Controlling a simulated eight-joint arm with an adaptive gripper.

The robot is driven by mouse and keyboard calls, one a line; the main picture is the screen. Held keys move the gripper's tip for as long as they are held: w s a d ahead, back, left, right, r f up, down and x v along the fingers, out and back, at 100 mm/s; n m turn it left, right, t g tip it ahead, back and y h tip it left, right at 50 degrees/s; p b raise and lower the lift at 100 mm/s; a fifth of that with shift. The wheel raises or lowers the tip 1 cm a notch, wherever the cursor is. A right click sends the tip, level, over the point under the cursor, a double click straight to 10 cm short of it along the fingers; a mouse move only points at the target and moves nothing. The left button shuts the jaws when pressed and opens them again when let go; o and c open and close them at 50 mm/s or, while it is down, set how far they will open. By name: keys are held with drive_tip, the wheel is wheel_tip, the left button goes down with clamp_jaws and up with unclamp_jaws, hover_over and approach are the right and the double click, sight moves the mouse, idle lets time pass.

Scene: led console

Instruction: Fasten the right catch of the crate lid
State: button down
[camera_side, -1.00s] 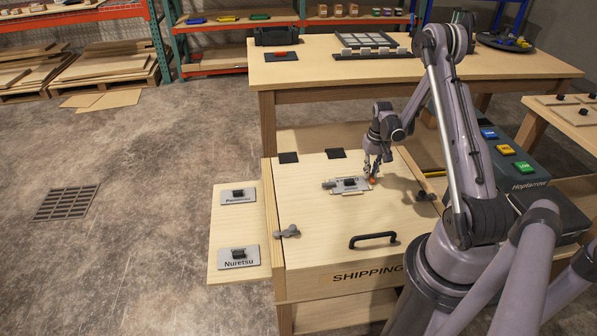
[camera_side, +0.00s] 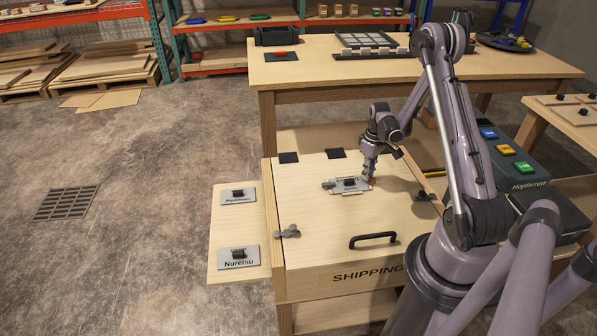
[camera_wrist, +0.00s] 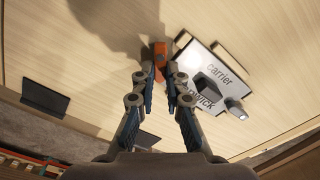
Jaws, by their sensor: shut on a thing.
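The wooden crate (camera_side: 330,280) marked SHIPPING has a pale lid (camera_side: 310,215) lying flat on it. Its right catch (camera_side: 425,196) is a small dark piece at the lid's right edge, partly beside my arm. A grey left catch (camera_side: 288,232) sits at the left edge. On the lid lies a metal name plate (camera_side: 349,187), reading "carrier" in the wrist view (camera_wrist: 215,75). My gripper (camera_side: 370,179) is down at the plate's right end, shut on a small orange piece (camera_wrist: 161,60) there. The right catch is apart from my gripper.
A black handle (camera_side: 373,239) stands up at the lid's front. Two plates, Nuretsu (camera_side: 238,262) and another (camera_side: 238,200), lie on a side board at left. A box with coloured buttons (camera_side: 520,168) stands to the right. A workbench (camera_side: 300,72) is behind.

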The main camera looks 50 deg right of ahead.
drive_tip(key=n, duration=0.2)
drive_tip(key=a+n, duration=0.1)
drive_tip(key=n, duration=0.2)
drive_tip(key=shift+n, duration=0.3)
drive_tip(key=n, duration=0.5)
drive_tip(key=shift+s+a, duration=0.25)
drive_tip(key=shift+a, duration=0.05)
drive_tip(key=c, duration=1.4)
unclamp_jaws()
drive_tip(key=shift+r, duration=0.1)
wheel_tip(320, 180, up, 12)
drive_tip(key=shift+f, duration=0.1)
drive_tip(key=shift+a, duration=0.1)
